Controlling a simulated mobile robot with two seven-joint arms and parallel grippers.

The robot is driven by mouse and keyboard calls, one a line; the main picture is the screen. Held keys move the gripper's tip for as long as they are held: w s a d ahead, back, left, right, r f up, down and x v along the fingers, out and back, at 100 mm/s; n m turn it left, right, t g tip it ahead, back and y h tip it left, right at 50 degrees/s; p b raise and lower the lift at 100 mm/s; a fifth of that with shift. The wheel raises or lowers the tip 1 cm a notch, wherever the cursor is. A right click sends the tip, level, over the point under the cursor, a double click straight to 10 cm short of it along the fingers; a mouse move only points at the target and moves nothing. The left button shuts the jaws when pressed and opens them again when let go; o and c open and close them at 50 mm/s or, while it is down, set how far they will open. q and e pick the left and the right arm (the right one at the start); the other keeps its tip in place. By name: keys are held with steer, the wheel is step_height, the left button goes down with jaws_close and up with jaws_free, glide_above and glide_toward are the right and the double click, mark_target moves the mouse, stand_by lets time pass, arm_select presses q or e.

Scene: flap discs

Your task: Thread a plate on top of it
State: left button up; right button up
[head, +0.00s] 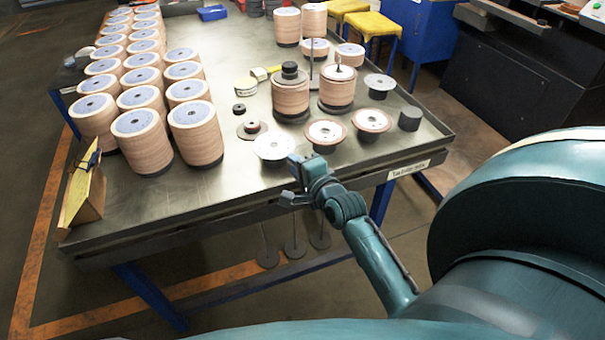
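My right gripper (291,180) is at the table's front edge, its two fingers apart with nothing visible between them. A pale round plate (273,146) lies just beyond its upper finger; I cannot tell whether they touch. Other plates with reddish rims (325,130) (371,119) and a grey plate (379,82) stand to the right. A disc stack (338,92) has a pale top with a dark post tip showing at its centre. The stack beside it (291,101) carries dark round pieces (290,70) on top. My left gripper is not in view.
Several rows of tall disc stacks (196,137) fill the table's left side. A dark cylinder (410,118) stands near the right corner. A yellow wedge-shaped holder (84,190) is at the left corner. The metal tabletop (215,195) is clear at the front left.

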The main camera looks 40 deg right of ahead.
mark_target(282, 155)
steer(key=shift+w+f, duration=0.25)
steer(key=shift+w, duration=0.65)
steer(key=shift+b+x, duration=0.4)
steer(key=shift+x, duration=0.7)
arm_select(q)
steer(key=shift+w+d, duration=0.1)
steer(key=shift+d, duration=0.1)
arm_select(e)
steer(key=shift+w+d+f, duration=0.1)
steer(key=shift+w, duration=0.35)
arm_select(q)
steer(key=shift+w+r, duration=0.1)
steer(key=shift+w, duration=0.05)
arm_select(e)
steer(key=shift+c, duration=0.4)
jaws_close()
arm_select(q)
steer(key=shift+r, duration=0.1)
